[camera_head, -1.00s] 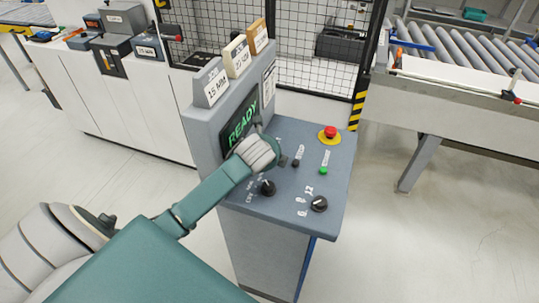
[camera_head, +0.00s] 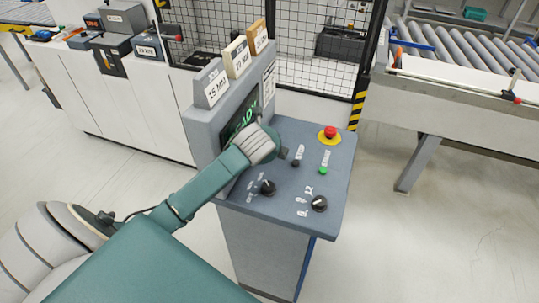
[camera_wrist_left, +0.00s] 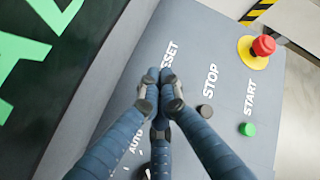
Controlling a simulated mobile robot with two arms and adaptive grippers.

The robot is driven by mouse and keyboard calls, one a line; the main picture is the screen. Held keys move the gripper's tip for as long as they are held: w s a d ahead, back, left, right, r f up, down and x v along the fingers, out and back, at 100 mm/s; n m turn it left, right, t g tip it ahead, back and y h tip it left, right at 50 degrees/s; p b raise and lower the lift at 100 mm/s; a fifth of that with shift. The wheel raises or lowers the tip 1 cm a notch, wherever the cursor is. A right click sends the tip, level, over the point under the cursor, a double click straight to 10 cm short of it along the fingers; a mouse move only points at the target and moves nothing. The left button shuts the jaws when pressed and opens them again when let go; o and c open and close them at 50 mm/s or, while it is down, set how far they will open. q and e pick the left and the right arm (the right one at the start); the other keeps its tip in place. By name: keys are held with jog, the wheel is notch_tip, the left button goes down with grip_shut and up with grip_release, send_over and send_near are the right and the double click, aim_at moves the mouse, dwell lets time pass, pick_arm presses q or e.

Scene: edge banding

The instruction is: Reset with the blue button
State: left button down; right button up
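The control panel (camera_head: 300,140) is a grey console with a sloping top and a screen (camera_head: 243,117) showing green letters, partly covered by my arm. My left gripper (camera_head: 285,154) is over the panel's upper left, beside the screen. In the left wrist view its fingers (camera_wrist_left: 163,95) are drawn together at the tips, just below the RESET label (camera_wrist_left: 170,55). No blue button shows; the fingers cover the spot below that label. Whether the tips touch the panel cannot be told. My right gripper is not in view.
Two black knobs (camera_head: 267,187) (camera_head: 320,203) sit nearer the front. A mesh fence (camera_head: 310,50) stands behind.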

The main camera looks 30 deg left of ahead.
pick_arm(q)
jog(key=shift+r, duration=1.75)
